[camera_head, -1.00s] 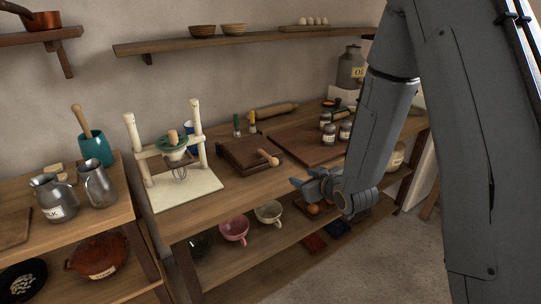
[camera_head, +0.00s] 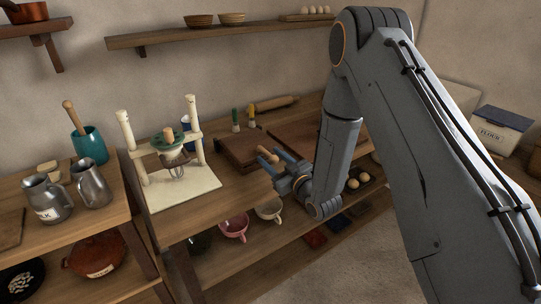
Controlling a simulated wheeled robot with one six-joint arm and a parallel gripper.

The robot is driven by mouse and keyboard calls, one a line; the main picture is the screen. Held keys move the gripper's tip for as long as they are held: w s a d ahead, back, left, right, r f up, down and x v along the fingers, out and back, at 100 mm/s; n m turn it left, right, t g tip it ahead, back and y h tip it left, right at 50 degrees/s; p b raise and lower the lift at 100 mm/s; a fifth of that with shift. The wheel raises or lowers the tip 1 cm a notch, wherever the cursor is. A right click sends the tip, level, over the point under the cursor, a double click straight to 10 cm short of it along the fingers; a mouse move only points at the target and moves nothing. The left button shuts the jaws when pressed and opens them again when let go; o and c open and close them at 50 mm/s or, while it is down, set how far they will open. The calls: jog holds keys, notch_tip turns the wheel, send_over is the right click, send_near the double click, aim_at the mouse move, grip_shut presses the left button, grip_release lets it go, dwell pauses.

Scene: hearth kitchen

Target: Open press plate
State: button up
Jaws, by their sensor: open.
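The press (camera_head: 238,147) is a dark wooden block with a flat top plate, on the counter right of the white stand. Its plate lies flat, closed down on the base. A pale wooden handle (camera_head: 266,154) sticks out from its front right side. My gripper (camera_head: 272,165) is open, with its fingers pointing left at the handle. The fingers are close to the handle and overlap it in the picture; I cannot tell whether they touch it. My gripper and arm hide the press's right front part and some of the counter.
A white stand (camera_head: 180,190) with a green-rimmed mixer stands left of the press. Two small bottles (camera_head: 243,121) stand behind it, and a dark board (camera_head: 305,133) lies to the right. Cups (camera_head: 234,228) sit on the shelf below. A wall shelf (camera_head: 215,37) runs above.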

jog(key=shift+w+a, duration=0.2)
jog(key=shift+w, duration=0.25)
jog(key=shift+c, duration=0.2)
grip_shut()
jog(key=shift+a+r, duration=0.1)
